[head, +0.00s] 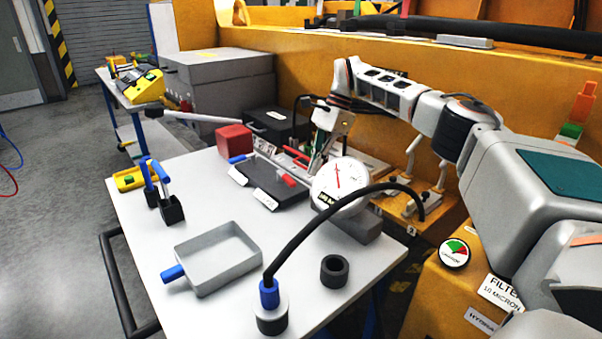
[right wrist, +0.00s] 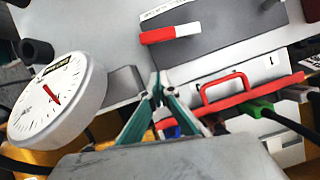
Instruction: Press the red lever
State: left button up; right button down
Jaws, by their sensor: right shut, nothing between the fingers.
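A small red lever (head: 286,180) lies at the right side of a dark grey base plate (head: 262,184) with white labels. In the right wrist view a red bar with a white end (right wrist: 170,35), apparently this lever, lies on the dark plate. My right gripper (head: 315,172) is above the table, behind the white dial gauge and to the right of the lever. In the right wrist view its teal fingers (right wrist: 157,78) meet at the tips, with nothing between them and a visible gap to the lever. My left gripper is not in view.
A white dial gauge (head: 339,186) with a black hose stands right beside the gripper. A red handle (right wrist: 222,88) and red bar are near the fingers. A red cube (head: 234,140), grey tray (head: 219,258) and black ring (head: 334,270) are on the table.

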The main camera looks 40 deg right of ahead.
aim_at(286, 177)
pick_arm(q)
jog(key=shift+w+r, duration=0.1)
pick_arm(e)
jog(key=shift+w+a+f, duration=0.1)
jog(key=shift+a+f, duration=0.1)
jog(key=shift+a, duration=0.9)
jog(key=shift+w+a+f, duration=0.1)
jog(key=shift+a+f, duration=0.1)
jog(key=shift+a, duration=0.85)
